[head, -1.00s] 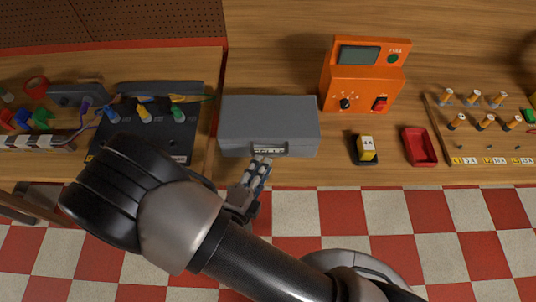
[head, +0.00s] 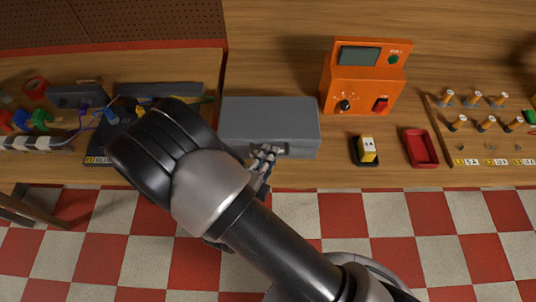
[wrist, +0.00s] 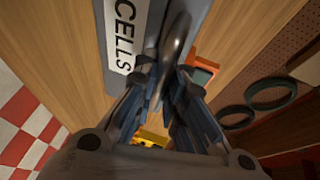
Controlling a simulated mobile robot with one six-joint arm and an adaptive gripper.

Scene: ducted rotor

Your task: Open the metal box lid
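The grey metal box (head: 270,115) stands on the wooden bench in the middle of the head view, with its lid closed. My gripper (head: 270,152) is at the front face of the box and covers part of its label and handle. In the wrist view, my gripper's fingers (wrist: 164,72) are apart, with the dark curved handle (wrist: 175,40) between or just beyond the tips. I cannot tell whether they touch it. The white label (wrist: 126,35) reads "CELLS".
An orange meter (head: 362,80) stands right of the box. A black holder with a yellow block (head: 366,150) and a red tray (head: 420,147) lie near the front edge. A dark board with coloured connectors is on the left, partly behind my arm.

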